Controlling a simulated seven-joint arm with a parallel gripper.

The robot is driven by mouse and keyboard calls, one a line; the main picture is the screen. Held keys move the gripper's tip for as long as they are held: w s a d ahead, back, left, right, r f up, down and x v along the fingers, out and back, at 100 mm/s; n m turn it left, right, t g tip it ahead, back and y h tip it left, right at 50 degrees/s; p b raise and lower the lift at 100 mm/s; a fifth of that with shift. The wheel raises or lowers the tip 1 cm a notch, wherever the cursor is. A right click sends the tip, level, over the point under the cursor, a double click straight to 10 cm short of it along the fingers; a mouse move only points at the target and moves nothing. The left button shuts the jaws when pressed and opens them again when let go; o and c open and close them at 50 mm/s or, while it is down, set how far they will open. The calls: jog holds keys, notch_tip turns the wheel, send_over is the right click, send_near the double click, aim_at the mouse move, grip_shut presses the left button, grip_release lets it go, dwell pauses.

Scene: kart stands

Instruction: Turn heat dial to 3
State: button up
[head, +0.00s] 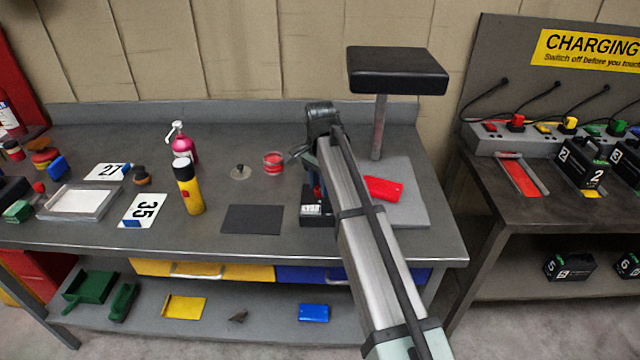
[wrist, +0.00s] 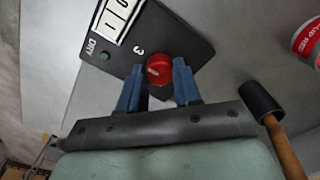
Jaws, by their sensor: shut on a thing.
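The heat dial (wrist: 160,66) is a round red knob with a short pale mark on its left part. It sits on a dark control box (wrist: 182,38) that carries a white display (wrist: 120,16), a green button (wrist: 104,56) and the word DRY. A white 3 is printed up and left of the knob; I cannot tell if the mark lines up with it. My gripper (wrist: 158,78) is shut on the dial, one blue finger on each side.
A tin with a red label (wrist: 309,42) and a black-headed mallet (wrist: 262,99) lie right of my gripper in the wrist view. A bare black mat (head: 252,219) lies left.

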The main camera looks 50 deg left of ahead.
dwell(0.4)
jog(key=o, duration=1)
jog(key=shift+o, duration=0.2)
notch_tip(320, 180, up, 14)
jog(key=shift+f, duration=0.1)
dwell(0.4)
